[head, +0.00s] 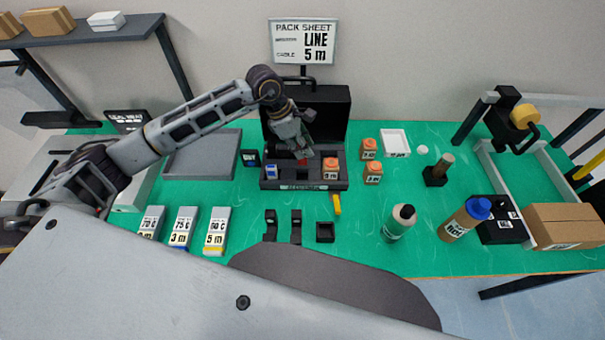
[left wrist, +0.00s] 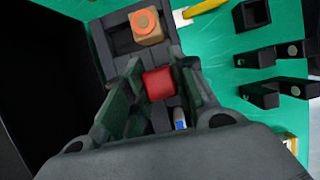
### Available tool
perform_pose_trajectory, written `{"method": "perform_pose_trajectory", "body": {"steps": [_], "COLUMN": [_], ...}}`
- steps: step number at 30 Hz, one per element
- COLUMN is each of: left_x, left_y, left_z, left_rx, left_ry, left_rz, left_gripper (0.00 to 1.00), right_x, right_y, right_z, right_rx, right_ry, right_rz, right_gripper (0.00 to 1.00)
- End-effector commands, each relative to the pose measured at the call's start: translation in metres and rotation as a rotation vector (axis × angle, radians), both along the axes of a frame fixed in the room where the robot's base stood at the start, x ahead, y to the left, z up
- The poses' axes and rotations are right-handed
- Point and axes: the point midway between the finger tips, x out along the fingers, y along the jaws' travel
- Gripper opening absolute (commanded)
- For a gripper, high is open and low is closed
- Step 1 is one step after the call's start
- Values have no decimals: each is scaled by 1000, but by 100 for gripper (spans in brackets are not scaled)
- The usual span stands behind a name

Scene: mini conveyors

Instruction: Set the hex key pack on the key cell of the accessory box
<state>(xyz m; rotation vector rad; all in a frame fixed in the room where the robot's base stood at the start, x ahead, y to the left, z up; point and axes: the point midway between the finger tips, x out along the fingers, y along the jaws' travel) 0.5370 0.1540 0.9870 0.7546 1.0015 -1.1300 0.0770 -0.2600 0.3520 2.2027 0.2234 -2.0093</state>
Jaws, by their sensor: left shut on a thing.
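The accessory box (head: 322,186) is a dark open case at the table's middle, its lid (head: 325,105) raised behind it. My left gripper (head: 303,154) reaches over its middle, pointing down, and is shut on a small red block, likely the hex key pack (head: 302,160). In the left wrist view the red pack (left wrist: 159,84) sits between the fingers (left wrist: 155,98), over the middle of the box. Whether it touches the cell floor is unclear. An orange-topped block (head: 330,165) fills the right cell, and a blue-and-white item (head: 271,172) stands at the left. My right gripper is not in view.
Two orange-topped blocks (head: 369,149) (head: 373,173) stand right of the box. A grey tray (head: 203,154) lies at its left. Several labelled packs (head: 183,230), black holders (head: 296,226) and bottles (head: 400,224) stand in front. A yellow tool (head: 337,204) lies near the box's front edge.

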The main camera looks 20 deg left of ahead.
Motion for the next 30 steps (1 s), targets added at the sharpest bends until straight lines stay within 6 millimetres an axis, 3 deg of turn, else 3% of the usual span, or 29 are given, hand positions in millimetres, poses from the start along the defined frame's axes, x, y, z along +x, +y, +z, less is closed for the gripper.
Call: {"method": "perform_pose_trajectory", "body": {"steps": [13, 30], "left_x": [-1, -1], "left_y": [0, 0], "left_z": [-52, -66], "left_rx": [0, 1], "left_ry": [4, 3], "left_rz": [1, 1], "left_gripper": [0, 0], "right_x": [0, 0], "right_y": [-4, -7], "right_z": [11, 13], "right_rx": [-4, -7], "right_ry": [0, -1], "right_rz": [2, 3], "right_gripper": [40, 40]}}
